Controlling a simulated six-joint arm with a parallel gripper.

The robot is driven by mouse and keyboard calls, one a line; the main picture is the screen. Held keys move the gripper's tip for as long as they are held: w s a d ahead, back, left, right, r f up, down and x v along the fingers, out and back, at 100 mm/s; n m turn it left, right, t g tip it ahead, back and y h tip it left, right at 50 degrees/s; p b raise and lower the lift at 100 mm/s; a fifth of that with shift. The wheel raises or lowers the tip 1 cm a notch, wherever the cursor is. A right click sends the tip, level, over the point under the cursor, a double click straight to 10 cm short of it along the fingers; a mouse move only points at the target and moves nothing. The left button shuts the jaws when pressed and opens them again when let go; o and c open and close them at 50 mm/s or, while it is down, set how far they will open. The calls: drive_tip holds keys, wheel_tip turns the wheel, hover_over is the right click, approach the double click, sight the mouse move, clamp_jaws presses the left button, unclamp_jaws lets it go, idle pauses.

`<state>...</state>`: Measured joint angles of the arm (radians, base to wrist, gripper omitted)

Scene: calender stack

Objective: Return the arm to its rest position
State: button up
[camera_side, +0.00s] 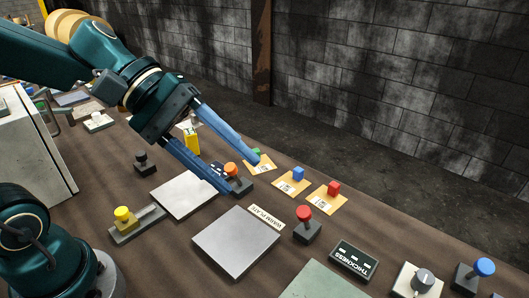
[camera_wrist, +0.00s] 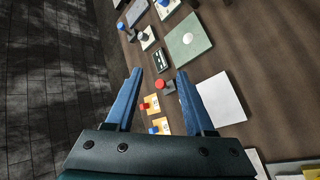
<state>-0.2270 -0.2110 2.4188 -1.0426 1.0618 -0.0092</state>
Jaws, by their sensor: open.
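My gripper (camera_side: 240,174) reaches in from the upper left in the side view, with its two blue fingers spread apart and nothing between them. It hangs over the table near the orange-knobbed lever (camera_side: 231,170), partly in front of it. In the wrist view my gripper (camera_wrist: 159,71) also shows open and empty, its fingers pointing up the picture over the table. The height of the fingertips above the table is hard to tell.
A warm plate (camera_side: 237,242), white plate (camera_side: 185,195), red-knobbed lever (camera_side: 304,213), yellow-knobbed lever (camera_side: 122,213) and thickness display (camera_side: 353,260) surround the space below. A block wall (camera_side: 400,80) stands behind.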

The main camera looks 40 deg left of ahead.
drive_tip(key=s+a+f+m+t+y, duration=0.1)
drive_tip(key=s+a+f+m+y, duration=0.2)
drive_tip(key=s+a+m+y, duration=0.4)
drive_tip(key=shift+s+a+f+m+t+y, duration=0.15)
drive_tip(key=shift+a+f+m+t+y, duration=0.2)
drive_tip(key=shift+a+m+y, duration=0.7)
drive_tip(key=shift+d, duration=0.3)
